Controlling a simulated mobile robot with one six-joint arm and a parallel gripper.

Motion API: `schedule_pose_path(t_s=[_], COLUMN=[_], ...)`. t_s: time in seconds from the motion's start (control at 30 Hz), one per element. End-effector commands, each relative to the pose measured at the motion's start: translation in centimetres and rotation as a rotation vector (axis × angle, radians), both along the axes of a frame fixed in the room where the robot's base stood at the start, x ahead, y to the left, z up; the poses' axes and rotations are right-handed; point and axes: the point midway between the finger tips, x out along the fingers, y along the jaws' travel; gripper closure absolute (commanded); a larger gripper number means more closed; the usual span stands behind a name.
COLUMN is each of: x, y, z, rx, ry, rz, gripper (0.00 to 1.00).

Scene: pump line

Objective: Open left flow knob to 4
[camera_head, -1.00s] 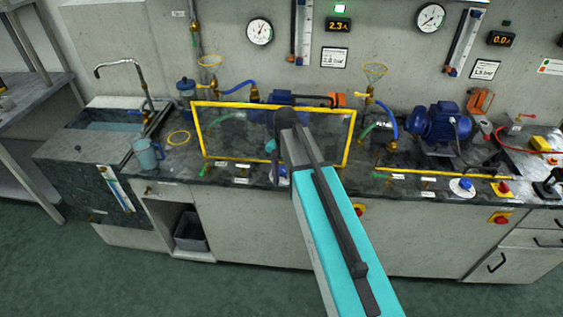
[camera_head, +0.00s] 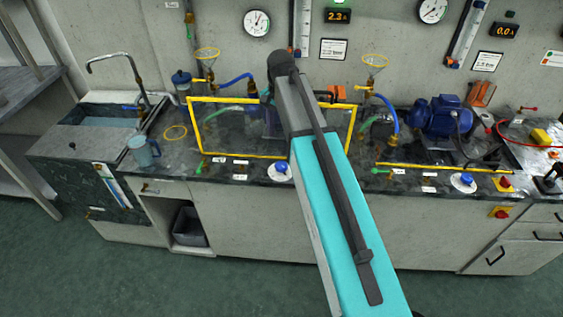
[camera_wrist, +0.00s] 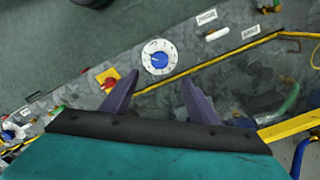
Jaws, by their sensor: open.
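The left flow knob (camera_head: 281,169) is a blue knob on a round white dial at the bench's front edge, just left of my arm in the head view. In the wrist view the left flow knob (camera_wrist: 159,58) lies beyond my fingertips, centred between them, with a gap. Its dial marks are too small to read. My gripper (camera_wrist: 160,76) is open and empty, its two purple fingers spread. In the head view my arm hides the gripper.
A yellow frame (camera_head: 193,125) stands behind the left knob. A red-and-yellow stop button (camera_wrist: 108,80) is beside the knob in the wrist view. A second blue knob (camera_head: 466,179) sits to the right. A jug (camera_head: 143,152) stands by the sink.

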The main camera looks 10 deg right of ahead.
Motion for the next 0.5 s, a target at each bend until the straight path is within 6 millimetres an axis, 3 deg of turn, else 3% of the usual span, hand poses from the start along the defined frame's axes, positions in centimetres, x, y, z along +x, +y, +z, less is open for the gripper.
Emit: schedule_pose_path(t_s=[0.27,0.5], x=[0.0,-0.1], y=[-0.1,-0.1], z=[-1.2,-3.3], rx=[0.000,0.000], ry=[0.000,0.001], rz=[-0.001,-0.001], gripper=[0.45,0.45])
